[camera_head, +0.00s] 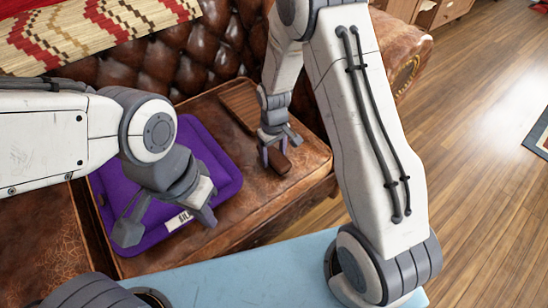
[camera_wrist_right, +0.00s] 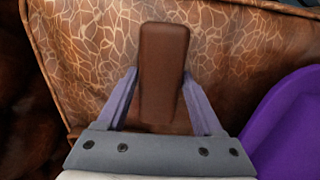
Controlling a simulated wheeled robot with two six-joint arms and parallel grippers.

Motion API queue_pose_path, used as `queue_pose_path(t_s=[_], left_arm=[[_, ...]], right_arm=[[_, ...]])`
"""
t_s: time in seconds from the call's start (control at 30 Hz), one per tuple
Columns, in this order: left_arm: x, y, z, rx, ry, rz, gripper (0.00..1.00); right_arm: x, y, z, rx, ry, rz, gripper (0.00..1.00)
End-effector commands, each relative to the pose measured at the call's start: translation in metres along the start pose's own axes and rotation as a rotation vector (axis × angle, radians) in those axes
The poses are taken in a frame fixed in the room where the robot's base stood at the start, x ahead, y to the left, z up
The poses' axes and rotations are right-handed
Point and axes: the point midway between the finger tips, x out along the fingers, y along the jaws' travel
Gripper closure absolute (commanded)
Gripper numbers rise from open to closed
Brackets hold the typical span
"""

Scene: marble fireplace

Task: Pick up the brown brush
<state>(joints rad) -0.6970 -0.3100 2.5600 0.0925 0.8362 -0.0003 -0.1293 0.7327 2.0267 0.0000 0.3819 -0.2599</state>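The brown brush (camera_head: 272,159) is on the brown leather seat near its front edge, with part of it hidden by my right gripper. My right gripper (camera_head: 275,157) is over the brush. In the right wrist view, the brush (camera_wrist_right: 163,70) runs lengthwise between the two fingers of this gripper (camera_wrist_right: 161,75). The fingertips are right at its two long sides; I cannot tell whether they press on it.
The purple cushion (camera_head: 215,155) lies left of the brush on the leather seat (camera_head: 300,195). The tufted sofa back (camera_head: 170,60) stands behind. A patterned throw (camera_head: 90,30) hangs at the back left. A light blue surface (camera_head: 240,275) is in front. Wooden floor (camera_head: 480,120) is clear at the right.

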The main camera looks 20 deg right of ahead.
Motion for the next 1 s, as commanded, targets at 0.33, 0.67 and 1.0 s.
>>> queue_pose_path(t_s=[0.33,0.67,1.0], left_arm=[[0.0,0.0,0.0,0.0,0.0,0.0,1.0],[-0.013,0.001,-0.001,0.0,0.0,0.0,1.0],[-0.039,0.003,-0.002,0.0,0.0,0.0,1.0]], right_arm=[[0.0,0.0,0.0,0.0,0.0,0.0,1.0],[-0.026,0.0,-0.001,0.0,0.003,0.001,1.0],[-0.078,0.032,0.045,0.008,0.001,0.001,1.0]])
